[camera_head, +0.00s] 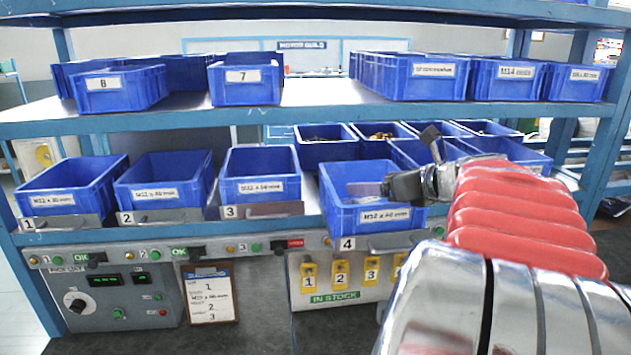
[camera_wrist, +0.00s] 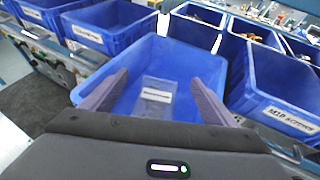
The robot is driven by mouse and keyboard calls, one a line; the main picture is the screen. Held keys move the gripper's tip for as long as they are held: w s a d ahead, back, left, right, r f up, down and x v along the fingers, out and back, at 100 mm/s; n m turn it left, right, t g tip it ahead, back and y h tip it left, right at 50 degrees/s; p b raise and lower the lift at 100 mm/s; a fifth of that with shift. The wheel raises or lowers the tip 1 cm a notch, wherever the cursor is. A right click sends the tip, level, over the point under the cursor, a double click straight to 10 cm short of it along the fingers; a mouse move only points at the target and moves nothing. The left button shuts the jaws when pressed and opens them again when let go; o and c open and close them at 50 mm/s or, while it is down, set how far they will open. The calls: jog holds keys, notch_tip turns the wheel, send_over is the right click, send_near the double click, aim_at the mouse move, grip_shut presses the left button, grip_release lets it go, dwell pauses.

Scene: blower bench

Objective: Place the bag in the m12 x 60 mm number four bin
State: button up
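The number four bin (camera_head: 385,216) is a blue open bin with a white label, above the plate marked 4 on the lower shelf. It also fills the middle of the wrist view (camera_wrist: 190,60). The bag (camera_wrist: 152,98) is small and clear with a white label. It lies inside this bin, below and between my fingers, apart from both.
Blue bins 1 (camera_head: 62,192), 2 (camera_head: 160,182) and 3 (camera_head: 262,180) stand to the left. More bins stand behind and on the upper shelf (camera_head: 180,108). A control panel (camera_head: 120,297), a clipboard (camera_head: 210,296) and yellow numbered tags (camera_head: 340,272) are below.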

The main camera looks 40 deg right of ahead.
jog(key=shift+r, duration=0.15)
jog(key=shift+s+r, duration=0.15)
jog(key=shift+r, duration=0.45)
jog(key=v, duration=1.1)
jog(key=shift+s+r, duration=0.1)
jog(key=shift+s, duration=0.3)
jog(key=shift+w, duration=0.1)
